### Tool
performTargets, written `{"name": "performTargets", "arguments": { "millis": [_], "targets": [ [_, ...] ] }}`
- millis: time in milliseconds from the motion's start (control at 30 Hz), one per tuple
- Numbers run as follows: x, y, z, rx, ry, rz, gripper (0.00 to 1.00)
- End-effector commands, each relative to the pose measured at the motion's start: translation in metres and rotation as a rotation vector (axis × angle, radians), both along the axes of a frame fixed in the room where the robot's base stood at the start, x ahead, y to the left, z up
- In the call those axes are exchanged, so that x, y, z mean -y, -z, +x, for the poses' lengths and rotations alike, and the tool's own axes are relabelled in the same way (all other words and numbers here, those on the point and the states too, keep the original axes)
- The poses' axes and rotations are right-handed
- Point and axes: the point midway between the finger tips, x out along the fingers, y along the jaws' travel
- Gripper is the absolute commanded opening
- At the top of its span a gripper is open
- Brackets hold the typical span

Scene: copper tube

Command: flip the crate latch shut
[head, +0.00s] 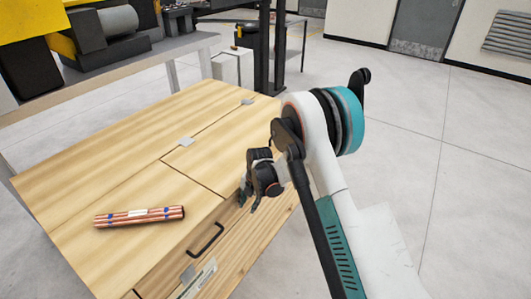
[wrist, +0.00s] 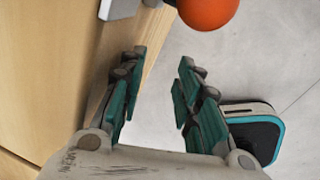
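The wooden crate (head: 90,165) has its lid down in the head view. In the wrist view a round orange knob (wrist: 207,10) shows at the top edge, beside a grey metal plate (wrist: 117,8) on the crate's wood. The knob looks like the end of the latch lever, but most of that lever is out of frame, and the knob is hidden in the head view. My gripper (head: 247,198) is at the crate's near right edge. In the wrist view its teal fingers (wrist: 158,92) are apart with nothing between them, below the knob in the picture.
A bundle of copper tubes (head: 140,216) lies on the crate top. A black handle (head: 206,240) and a metal plate (head: 198,280) are on the near side. Machinery (head: 105,25) stands behind the crate. Open floor (head: 420,170) is to the right.

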Motion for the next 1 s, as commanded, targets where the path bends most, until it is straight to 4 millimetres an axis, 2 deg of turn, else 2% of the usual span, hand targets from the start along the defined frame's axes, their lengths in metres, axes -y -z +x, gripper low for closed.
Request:
{"name": "performTargets", "arguments": {
  "millis": [33, 633, 1000],
  "targets": [
    [0.003, -0.014, -0.001, -0.001, 0.002, 0.001, 0.31],
    [0.021, -0.129, -0.011, -0.003, 0.002, 0.002, 0.31],
    [0.044, -0.189, -0.023, 0.010, 0.273, 0.025, 0.31]
  ]
}}
